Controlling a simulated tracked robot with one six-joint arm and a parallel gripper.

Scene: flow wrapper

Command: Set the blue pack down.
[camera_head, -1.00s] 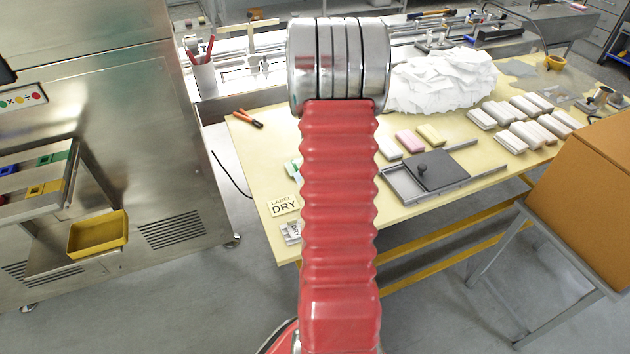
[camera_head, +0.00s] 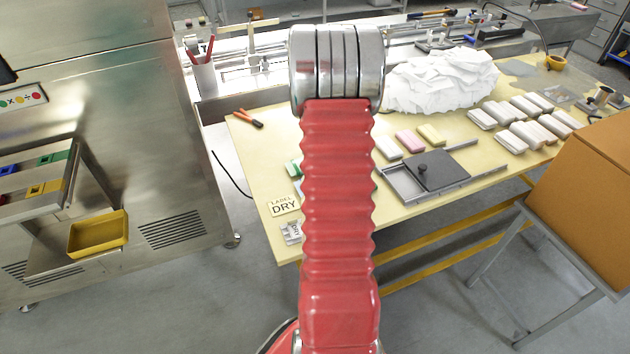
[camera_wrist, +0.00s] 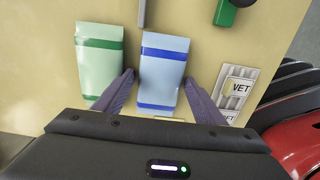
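The blue pack (camera_wrist: 164,72), pale blue with darker bands, lies on the yellow table in the wrist view, seemingly flat. My gripper (camera_wrist: 160,76) is open around its near half, one finger on each side. A narrow gap shows at the left finger; the right fingertip is very close to the pack's edge, and I cannot tell whether they touch. A green pack (camera_wrist: 99,65) lies just left of the left finger. In the head view my arm hides the gripper and most of the blue pack; a sliver of pale blue (camera_head: 297,186) shows.
A label holder (camera_wrist: 237,88) lies right of the gripper, and a green item with a black knob (camera_wrist: 226,13) lies beyond. In the head view are a DRY label (camera_head: 284,206), a grey sliding tray (camera_head: 405,190), several more packs, and a white heap (camera_head: 440,80).

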